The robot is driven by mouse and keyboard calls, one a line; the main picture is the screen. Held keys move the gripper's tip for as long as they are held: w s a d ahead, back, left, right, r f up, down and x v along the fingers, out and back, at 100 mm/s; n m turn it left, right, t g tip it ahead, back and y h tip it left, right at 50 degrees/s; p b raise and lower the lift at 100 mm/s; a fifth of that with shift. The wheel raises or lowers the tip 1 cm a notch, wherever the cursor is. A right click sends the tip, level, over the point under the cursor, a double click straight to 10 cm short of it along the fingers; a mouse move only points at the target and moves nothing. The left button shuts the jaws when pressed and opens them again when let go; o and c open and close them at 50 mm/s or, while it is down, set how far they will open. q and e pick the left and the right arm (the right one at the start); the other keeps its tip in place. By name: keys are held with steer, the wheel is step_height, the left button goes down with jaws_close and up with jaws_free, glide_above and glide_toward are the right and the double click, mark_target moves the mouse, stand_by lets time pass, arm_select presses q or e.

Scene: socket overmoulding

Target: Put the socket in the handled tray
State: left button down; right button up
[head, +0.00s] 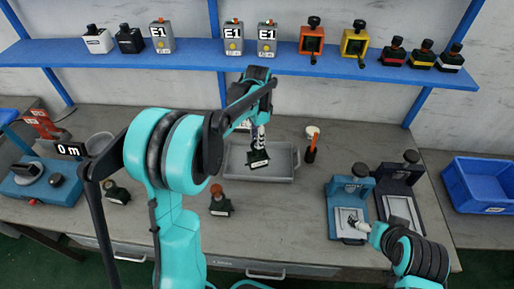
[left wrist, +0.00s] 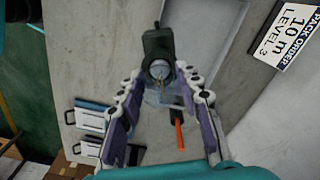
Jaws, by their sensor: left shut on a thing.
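My left gripper (head: 261,128) is shut on the socket (head: 258,159), a dark block with a pale label. In the head view the socket hangs over the grey handled tray (head: 284,166); I cannot tell whether it touches the floor of the tray. In the left wrist view the dark socket (left wrist: 158,42) sits between the fingertips of the left gripper (left wrist: 160,78). Part of the tray is hidden by my left arm. My right gripper (head: 357,225) is low over a blue fixture at the right; its fingers are too small to judge.
Two dark pieces, one at left (head: 117,193) and one nearer the middle (head: 220,204), stand on the bench. An orange-handled tool (head: 311,148) is right of the tray. The blue fixture (head: 342,196) and a blue bin (head: 484,186) are at right. A blue shelf (head: 200,57) runs behind.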

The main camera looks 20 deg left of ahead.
arm_select(q)
steer(key=w+a+f+b, duration=0.3)
steer(key=w+a+f, duration=0.3)
steer(key=a+f, duration=0.3)
steer(key=shift+w+f+b, duration=0.15)
steer(key=shift+f+b, duration=0.25)
steer(key=shift+f, duration=0.45)
steer(key=shift+d, duration=0.1)
steer(key=c, duration=1)
jaws_free()
steer(key=shift+f, duration=0.15)
steer(key=shift+c, duration=0.2)
